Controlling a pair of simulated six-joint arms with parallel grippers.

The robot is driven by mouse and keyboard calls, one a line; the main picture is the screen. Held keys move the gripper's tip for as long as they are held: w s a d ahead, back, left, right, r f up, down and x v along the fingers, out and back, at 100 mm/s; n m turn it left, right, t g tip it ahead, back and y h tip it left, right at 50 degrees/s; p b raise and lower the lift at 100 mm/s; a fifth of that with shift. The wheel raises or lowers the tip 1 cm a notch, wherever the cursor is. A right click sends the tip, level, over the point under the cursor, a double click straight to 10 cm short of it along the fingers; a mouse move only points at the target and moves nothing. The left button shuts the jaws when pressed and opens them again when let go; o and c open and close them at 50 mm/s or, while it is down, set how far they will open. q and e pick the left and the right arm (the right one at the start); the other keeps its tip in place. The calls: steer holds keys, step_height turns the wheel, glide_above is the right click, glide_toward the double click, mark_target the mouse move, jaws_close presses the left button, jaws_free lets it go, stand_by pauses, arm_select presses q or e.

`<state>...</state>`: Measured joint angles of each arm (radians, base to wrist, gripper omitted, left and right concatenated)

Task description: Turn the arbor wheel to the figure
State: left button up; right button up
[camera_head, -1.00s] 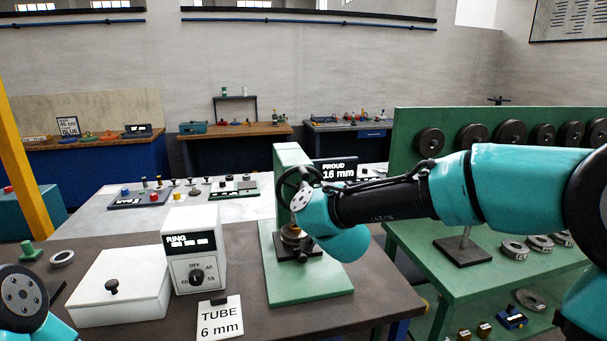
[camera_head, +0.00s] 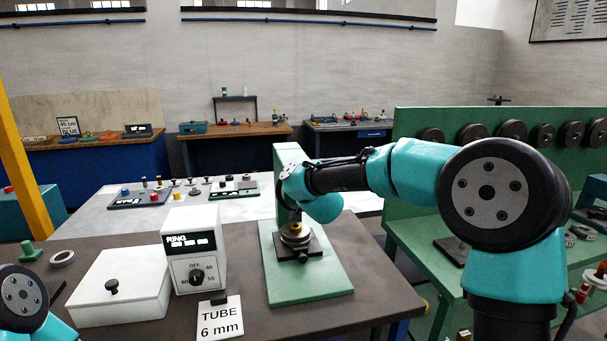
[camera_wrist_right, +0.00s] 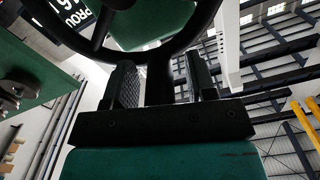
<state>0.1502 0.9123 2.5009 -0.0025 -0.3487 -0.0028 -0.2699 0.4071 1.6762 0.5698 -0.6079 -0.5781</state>
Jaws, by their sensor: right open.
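The green arbor press (camera_head: 287,155) stands on a green base plate (camera_head: 330,285) at the front edge of the bench. A brass-topped piece (camera_head: 296,232) sits on the dark block under its ram. My left gripper is out of view.
A white RING box with a dial (camera_head: 193,255), a white lidded box (camera_head: 120,290) and a "TUBE 6 mm" card (camera_head: 220,318) stand left of the press. A green rack with dark discs (camera_head: 508,135) stands at right. Bare bench lies right of the base plate.

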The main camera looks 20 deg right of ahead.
jaws_close()
stand_by(0.4)
